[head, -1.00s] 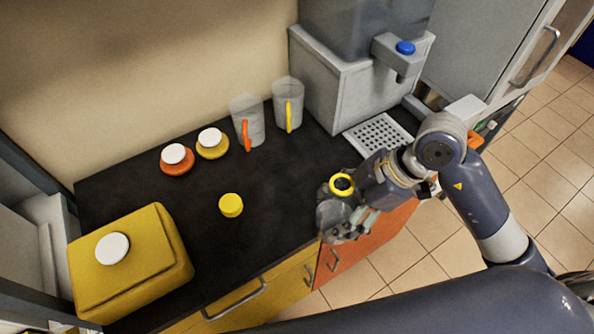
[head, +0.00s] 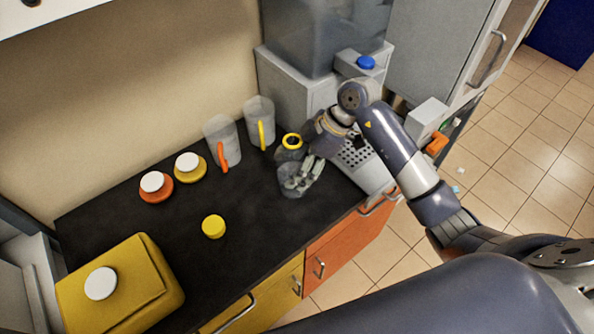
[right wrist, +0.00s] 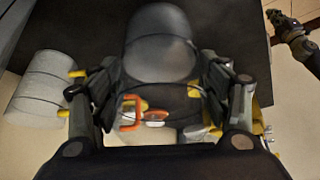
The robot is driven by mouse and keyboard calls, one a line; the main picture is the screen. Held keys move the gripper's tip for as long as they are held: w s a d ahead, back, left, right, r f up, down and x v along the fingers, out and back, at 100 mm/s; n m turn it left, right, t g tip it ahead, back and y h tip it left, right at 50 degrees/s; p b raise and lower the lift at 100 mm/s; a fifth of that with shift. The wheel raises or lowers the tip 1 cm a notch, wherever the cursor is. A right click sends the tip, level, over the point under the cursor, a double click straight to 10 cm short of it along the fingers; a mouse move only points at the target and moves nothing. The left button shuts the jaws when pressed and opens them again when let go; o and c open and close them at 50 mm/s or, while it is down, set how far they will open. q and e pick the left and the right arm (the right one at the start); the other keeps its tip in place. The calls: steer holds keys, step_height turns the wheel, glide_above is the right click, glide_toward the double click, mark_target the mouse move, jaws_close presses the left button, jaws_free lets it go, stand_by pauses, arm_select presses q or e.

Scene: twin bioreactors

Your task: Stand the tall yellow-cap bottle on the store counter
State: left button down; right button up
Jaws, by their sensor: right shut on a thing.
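My right gripper (head: 300,175) is shut on the bottle (head: 290,156), a dark grey, see-through-looking vessel with a yellow ring around a dark centre at its top. The bottle looks about upright over the black counter (head: 255,235), beside the drip grille. I cannot tell whether its base touches the counter. In the right wrist view the smooth grey bottle (right wrist: 160,45) sits between the two fingers (right wrist: 160,85). A loose yellow cap-like disc (head: 213,227) lies on the counter to the left.
Two clear jugs (head: 222,135) with orange and yellow handles stand at the back, close left of the bottle. Orange (head: 157,193) and yellow (head: 189,171) white-topped pots and a yellow canister (head: 130,290) stand further left. A grey dispenser (head: 300,95) stands behind right. The counter's middle is clear.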

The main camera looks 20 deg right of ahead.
steer(key=shift+f+p, duration=0.65)
steer(key=shift+f, duration=0.8)
steer(key=shift+w+f, duration=0.1)
steer(key=shift+f, duration=0.1)
steer(key=shift+f, duration=0.1)
steer(key=o, duration=1.7)
steer(key=shift+f, duration=0.1)
steer(key=shift+r, duration=0.2)
steer(key=b+v, duration=0.2)
steer(key=v, duration=1)
steer(key=shift+a, duration=0.1)
